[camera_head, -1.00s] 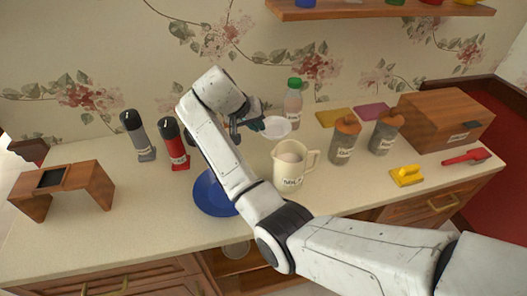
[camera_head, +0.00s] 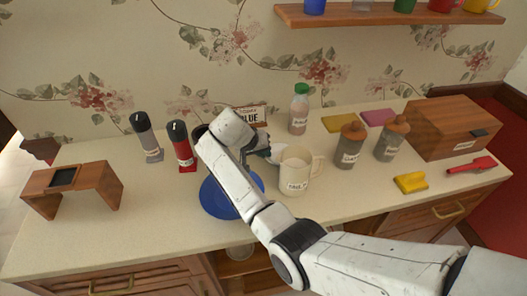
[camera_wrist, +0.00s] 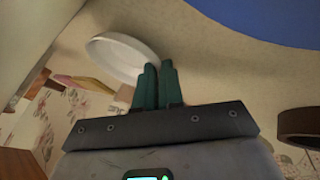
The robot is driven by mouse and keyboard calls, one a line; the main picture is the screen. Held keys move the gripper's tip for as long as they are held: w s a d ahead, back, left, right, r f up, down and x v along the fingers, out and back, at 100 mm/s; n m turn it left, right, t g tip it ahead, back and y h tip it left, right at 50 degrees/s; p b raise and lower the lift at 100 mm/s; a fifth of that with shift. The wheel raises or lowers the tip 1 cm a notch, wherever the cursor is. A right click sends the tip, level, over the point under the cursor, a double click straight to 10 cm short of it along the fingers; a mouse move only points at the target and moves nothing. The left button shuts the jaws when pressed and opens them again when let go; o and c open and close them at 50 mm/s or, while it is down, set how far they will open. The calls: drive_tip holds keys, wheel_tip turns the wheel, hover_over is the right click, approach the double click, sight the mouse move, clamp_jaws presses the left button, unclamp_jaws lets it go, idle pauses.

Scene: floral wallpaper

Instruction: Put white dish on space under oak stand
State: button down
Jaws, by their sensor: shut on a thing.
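The white dish (camera_head: 277,154) is mostly hidden between my gripper and the cream jug in the head view. In the wrist view the dish (camera_wrist: 122,58) shows as a tilted white round, its edge at the fingertips. My gripper (camera_head: 263,151) is shut on the dish's edge; its two green fingers (camera_wrist: 157,68) are close together in the wrist view. The oak stand (camera_head: 97,180) stands at the left of the counter, with a dark square on top. The space under the oak stand (camera_head: 77,206) looks empty and open to the front.
A blue plate (camera_head: 218,203) lies below my arm. The cream jug (camera_head: 297,172) is close right of my gripper. Red (camera_head: 181,146) and grey (camera_head: 147,138) bottles stand between the stand and my arm. Bare counter (camera_head: 150,205) lies right of the stand.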

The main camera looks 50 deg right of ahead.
drive_tip(key=shift+f, duration=0.15)
drive_tip(key=c, duration=1.3)
unclamp_jaws()
drive_tip(key=shift+o, duration=0.2)
